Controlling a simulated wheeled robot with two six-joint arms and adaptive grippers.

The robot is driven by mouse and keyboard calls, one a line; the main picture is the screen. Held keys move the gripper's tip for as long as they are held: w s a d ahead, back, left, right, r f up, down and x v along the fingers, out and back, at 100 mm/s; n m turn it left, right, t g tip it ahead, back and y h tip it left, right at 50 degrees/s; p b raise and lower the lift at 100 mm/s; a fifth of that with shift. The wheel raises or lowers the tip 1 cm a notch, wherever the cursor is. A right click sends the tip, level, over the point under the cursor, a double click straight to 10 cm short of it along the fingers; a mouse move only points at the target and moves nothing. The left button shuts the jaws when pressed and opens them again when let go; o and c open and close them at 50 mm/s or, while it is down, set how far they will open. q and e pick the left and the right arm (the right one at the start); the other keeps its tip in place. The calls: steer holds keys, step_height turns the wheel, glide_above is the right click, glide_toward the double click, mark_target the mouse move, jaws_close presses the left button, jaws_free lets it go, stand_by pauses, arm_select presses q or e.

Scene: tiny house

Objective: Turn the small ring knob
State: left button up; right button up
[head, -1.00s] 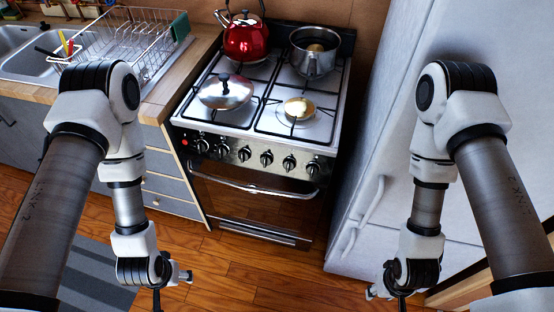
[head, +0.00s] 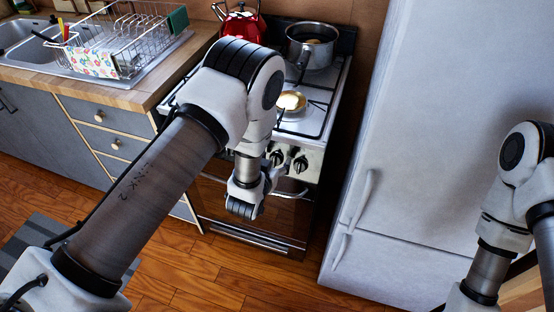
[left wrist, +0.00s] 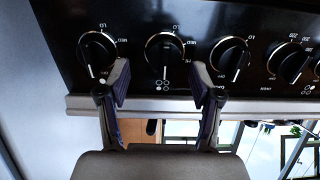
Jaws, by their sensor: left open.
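Black stove knobs with silver rims sit in a row on the dark front panel of the stove (head: 325,135). Two knobs show right of my left arm in the head view, one of them the rightmost knob (head: 300,163); my arm hides others. In the left wrist view, my left gripper (left wrist: 161,83) is open and empty. A knob (left wrist: 165,50) lies ahead between its fingers, with no clear contact. Other knobs flank it at the left (left wrist: 97,50) and right (left wrist: 230,60). I cannot tell which is the small ring knob. My right gripper is out of view.
A red kettle (head: 240,24), a steel pot (head: 311,45) and a small pan (head: 291,101) stand on the stove. The oven handle (head: 290,194) runs below the knobs. A white fridge (head: 430,120) stands right, a counter with a dish rack left. The floor in front is clear.

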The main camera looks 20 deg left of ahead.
arm_select(q)
steer(key=shift+w+f, duration=0.25)
steer(key=shift+w, duration=0.2)
steer(key=shift+a, duration=0.3)
steer(key=shift+d, duration=0.1)
steer(key=c, duration=1.1)
steer(key=shift+c, duration=0.2)
steer(key=shift+n, duration=0.4)
steer(key=shift+a+n, duration=0.2)
steer(key=shift+n, duration=1)
steer(key=n, duration=0.3)
steer(key=shift+a+f+n+h+p, duration=0.1)
steer(key=shift+a+n+h+p, duration=0.05)
steer(key=shift+n+h+p, duration=0.15)
steer(key=n, duration=0.6)
steer(key=shift+a+f, duration=0.2)
steer(key=shift+f, duration=0.05)
steer(key=shift+n, duration=0.3)
